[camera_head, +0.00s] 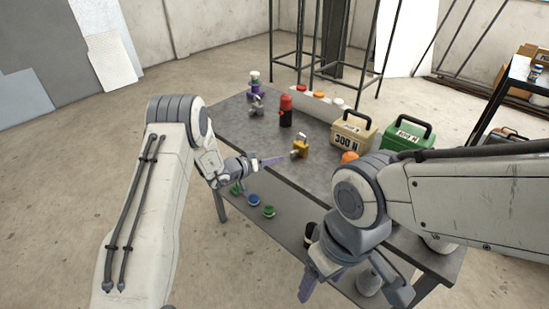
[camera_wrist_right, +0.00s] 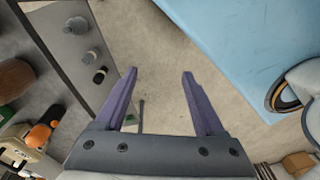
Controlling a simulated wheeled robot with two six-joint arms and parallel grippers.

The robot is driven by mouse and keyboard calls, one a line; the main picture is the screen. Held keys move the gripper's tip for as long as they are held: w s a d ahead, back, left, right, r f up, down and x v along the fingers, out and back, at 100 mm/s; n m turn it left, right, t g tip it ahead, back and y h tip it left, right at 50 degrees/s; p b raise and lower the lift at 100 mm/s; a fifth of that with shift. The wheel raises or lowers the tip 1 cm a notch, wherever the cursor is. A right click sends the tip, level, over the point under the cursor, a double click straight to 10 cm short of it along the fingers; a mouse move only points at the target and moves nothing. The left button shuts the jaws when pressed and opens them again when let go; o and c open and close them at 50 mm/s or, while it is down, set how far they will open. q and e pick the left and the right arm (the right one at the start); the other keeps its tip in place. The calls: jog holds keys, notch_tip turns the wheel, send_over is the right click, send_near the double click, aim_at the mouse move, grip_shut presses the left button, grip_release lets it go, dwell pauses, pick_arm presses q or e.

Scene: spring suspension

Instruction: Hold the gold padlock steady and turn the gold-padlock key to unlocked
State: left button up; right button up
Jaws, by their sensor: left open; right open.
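The gold padlock (camera_head: 300,146) stands on the grey table, right of the middle of the head view. A small light part shows at its front side; I cannot tell which way the key is turned. My left gripper (camera_head: 272,161) is open and empty, a short way to the left of the padlock and apart from it. My right gripper (camera_head: 335,285) is open and empty, low in front of the table's near edge. In the right wrist view its two purple fingers (camera_wrist_right: 160,95) are spread over bare floor. The padlock is not clearly visible in that view.
The grey table (camera_head: 225,115) has free room left of the padlock. A red bottle (camera_head: 286,110), a tan 300 N box (camera_head: 352,135) and a green box (camera_head: 405,138) stand behind it. An orange-topped item (camera_head: 349,157) is at the right. Green and blue items (camera_head: 252,199) are on the lower shelf.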

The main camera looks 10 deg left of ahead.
jog(key=w+a+f+m+t+y, duration=0.1)
jog(key=w+a+t, duration=0.25)
jog(key=w, duration=0.85)
jog(key=m+t+y, duration=0.2)
jog(key=t+y, duration=0.1)
jog(key=t, duration=0.7)
send_over(302, 145)
jog(key=s+d, duration=0.3)
jog(key=s, duration=0.6)
notch_tip(302, 145, down, 11)
jog(key=x, duration=1)
jog(key=shift+w+d+f, duration=0.15)
jog(key=shift+f, duration=0.05)
grip_shut()
